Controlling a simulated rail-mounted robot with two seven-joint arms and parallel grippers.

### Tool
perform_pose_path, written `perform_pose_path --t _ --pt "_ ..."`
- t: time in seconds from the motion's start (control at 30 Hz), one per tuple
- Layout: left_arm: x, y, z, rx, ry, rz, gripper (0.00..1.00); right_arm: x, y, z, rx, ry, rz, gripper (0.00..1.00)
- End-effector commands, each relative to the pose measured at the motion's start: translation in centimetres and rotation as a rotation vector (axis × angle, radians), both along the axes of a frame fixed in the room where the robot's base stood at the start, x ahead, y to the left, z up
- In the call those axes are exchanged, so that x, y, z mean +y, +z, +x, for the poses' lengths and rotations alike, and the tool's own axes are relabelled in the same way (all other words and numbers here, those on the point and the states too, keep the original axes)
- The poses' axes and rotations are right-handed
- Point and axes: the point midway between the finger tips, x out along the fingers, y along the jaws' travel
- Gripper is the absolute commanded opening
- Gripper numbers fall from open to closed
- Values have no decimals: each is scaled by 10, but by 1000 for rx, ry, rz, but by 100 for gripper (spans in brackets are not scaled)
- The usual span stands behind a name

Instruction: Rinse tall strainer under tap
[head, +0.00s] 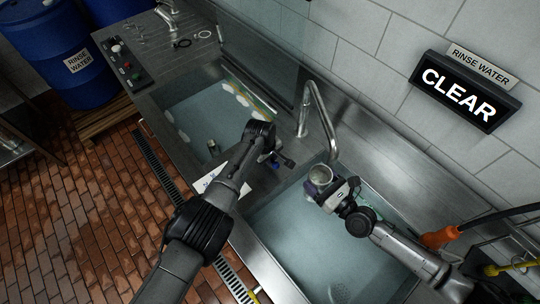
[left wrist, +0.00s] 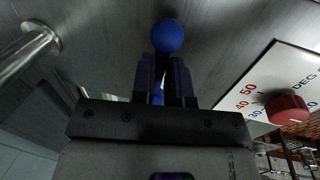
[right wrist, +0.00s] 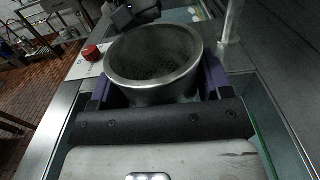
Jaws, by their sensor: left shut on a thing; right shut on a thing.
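The metal strainer (head: 320,175) is held upright over the right basin by my right gripper (head: 328,190), close to the mouth of the tap (head: 321,110). In the right wrist view the strainer (right wrist: 152,65) shows a wide round rim and a perforated inside, with the purple fingers on both sides of it. I cannot make out any water stream. My left gripper (head: 272,160) is shut on a blue knob (left wrist: 168,36) on the steel deck between the basins. In the left wrist view the blue ball stands out beyond the fingertips.
A white temperature plate (head: 228,187) has a red dial (left wrist: 286,107) beside the blue knob. The left basin (head: 210,110) and right basin (head: 300,232) hold water. A lit wall sign (head: 458,91) reads CLEAR. An orange hose fitting (head: 438,238) lies at the right.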

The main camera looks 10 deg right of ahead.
Motion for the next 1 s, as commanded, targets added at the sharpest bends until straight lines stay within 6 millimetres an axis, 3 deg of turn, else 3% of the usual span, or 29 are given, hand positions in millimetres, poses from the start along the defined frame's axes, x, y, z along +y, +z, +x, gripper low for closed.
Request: perform_pose_path --t 0.3,0.67,0.7,0.93,1.0 --pt "10 1 -7 8 -236 -8 0 0 1 0 -1 0 1 43" --pt "11 2 -8 8 -263 -7 0 0 1 0 -1 0 1 43" --pt "11 2 -8 8 -263 -7 16 0 1 0 -1 0 1 43" --pt "12 1 -7 5 -261 -5 38 0 1 0 -1 0 1 43" --pt "13 1 -7 4 -260 -4 40 0 1 0 -1 0 1 43"
